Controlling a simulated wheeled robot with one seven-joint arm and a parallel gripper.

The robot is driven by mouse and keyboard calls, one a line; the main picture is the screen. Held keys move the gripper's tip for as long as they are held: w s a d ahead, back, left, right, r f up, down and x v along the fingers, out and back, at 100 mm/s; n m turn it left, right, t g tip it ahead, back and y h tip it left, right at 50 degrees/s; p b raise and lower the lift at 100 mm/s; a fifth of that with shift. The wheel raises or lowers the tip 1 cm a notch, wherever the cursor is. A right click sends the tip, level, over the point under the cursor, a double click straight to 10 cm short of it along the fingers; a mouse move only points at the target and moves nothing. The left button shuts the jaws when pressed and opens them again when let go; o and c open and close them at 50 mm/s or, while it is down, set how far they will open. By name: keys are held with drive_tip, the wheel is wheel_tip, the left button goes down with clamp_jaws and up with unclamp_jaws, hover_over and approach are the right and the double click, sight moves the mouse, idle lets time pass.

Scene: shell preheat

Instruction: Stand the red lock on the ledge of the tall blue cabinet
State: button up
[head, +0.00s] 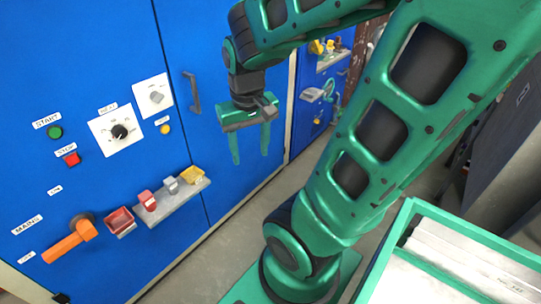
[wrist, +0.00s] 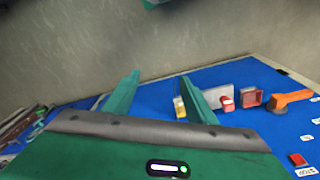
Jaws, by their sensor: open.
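The tall blue cabinet (head: 100,110) fills the left of the head view, with a grey ledge (head: 176,205) low on its front. The red lock (head: 148,200) stands on the left part of this ledge, beside a grey lock and a yellow one. In the wrist view the red lock (wrist: 227,103) is right of my fingers, on the ledge (wrist: 212,97). My gripper (head: 250,160) is open and empty, in front of the cabinet, above and to the right of the ledge. In the wrist view my gripper (wrist: 158,95) partly hides the yellow lock.
An orange lever (head: 70,240) sticks out left of the ledge, next to a small red bin (head: 120,220). A door handle (head: 192,92) stands out above. Another small ledge with things (head: 330,60) is farther back. A tray of papers (head: 460,265) is at right. Floor is clear between.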

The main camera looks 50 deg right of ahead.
drive_tip(key=s+r+m+y, duration=0.1)
drive_tip(key=s+r, duration=0.1)
drive_tip(key=s, duration=0.6)
drive_tip(key=shift+g, duration=0.4)
drive_tip(key=shift+w, duration=0.1)
drive_tip(key=shift+w+f, duration=0.25)
drive_tip(key=shift+w, duration=0.35)
